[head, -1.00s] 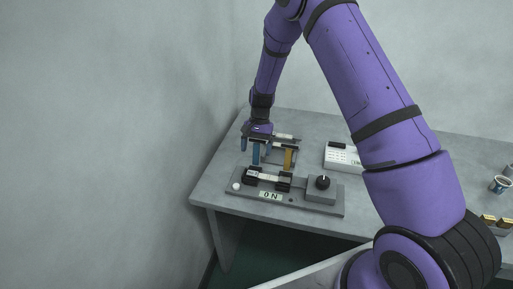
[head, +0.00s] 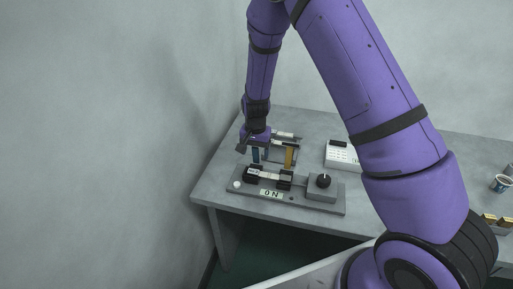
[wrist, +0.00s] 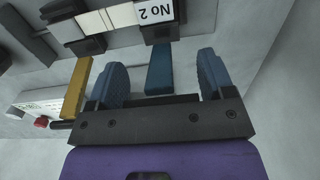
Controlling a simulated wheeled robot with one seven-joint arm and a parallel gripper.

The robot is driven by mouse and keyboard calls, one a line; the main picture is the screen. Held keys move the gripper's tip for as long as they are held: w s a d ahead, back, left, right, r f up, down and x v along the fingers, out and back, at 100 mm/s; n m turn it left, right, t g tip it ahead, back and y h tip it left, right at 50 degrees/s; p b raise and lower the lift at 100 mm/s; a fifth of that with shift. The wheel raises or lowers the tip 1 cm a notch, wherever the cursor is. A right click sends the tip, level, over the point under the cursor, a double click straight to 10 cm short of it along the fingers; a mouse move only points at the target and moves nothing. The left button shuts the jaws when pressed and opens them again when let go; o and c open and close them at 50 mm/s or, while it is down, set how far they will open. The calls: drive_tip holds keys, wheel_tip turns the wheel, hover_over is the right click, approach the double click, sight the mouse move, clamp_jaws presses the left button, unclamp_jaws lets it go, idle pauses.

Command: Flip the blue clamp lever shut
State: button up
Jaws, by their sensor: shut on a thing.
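The blue clamp lever (wrist: 160,68) stands at the label end of the clamp fixture (wrist: 100,22). In the wrist view it is between my gripper's (wrist: 162,75) two blue-grey fingers. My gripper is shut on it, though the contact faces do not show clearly. In the head view my gripper (head: 259,156) reaches down at the left of the fixture and partly hides the blue lever. The yellow lever (wrist: 76,88) stands to the left in the wrist view; it also shows upright in the head view (head: 289,157), right of my gripper.
A grey panel with a black knob (head: 323,181), a white ball (head: 236,185) and an "ON" label (head: 271,194) lies in front. A white box (head: 341,155) is to the right. A cup (head: 501,183) stands far right. The wall is close on the left.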

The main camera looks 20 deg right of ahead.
sight(253, 171)
drive_tip(key=shift+s+a+f+t+h, duration=0.15)
drive_tip(key=shift+s+a+t+h, duration=0.25)
drive_tip(key=shift+s+t+h, duration=0.3)
drive_tip(key=shift+s+a+f, duration=0.25)
drive_tip(key=shift+s+a, duration=0.05)
drive_tip(key=shift+s+a+t, duration=0.1)
drive_tip(key=shift+t, duration=0.2)
drive_tip(key=shift+s+a+f+t+h, duration=0.1)
drive_tip(key=shift+t+h, duration=0.3)
drive_tip(key=shift+t, duration=0.2)
drive_tip(key=shift+s+f+t+h, duration=0.1)
drive_tip(key=shift+t+h, duration=0.3)
drive_tip(key=shift+t, duration=0.2)
drive_tip(key=shift+s+a+f+t+h, duration=0.25)
drive_tip(key=shift+f+t+h, duration=0.15)
drive_tip(key=shift+t, duration=0.2)
drive_tip(key=shift+s+a+f+t+h, duration=0.1)
drive_tip(key=shift+s+f+t+h, duration=0.15)
drive_tip(key=shift+t+h, duration=0.25)
drive_tip(key=shift+s+a+f, duration=0.25)
drive_tip(key=shift+s+f, duration=0.2)
drive_tip(key=shift+f, duration=0.4)
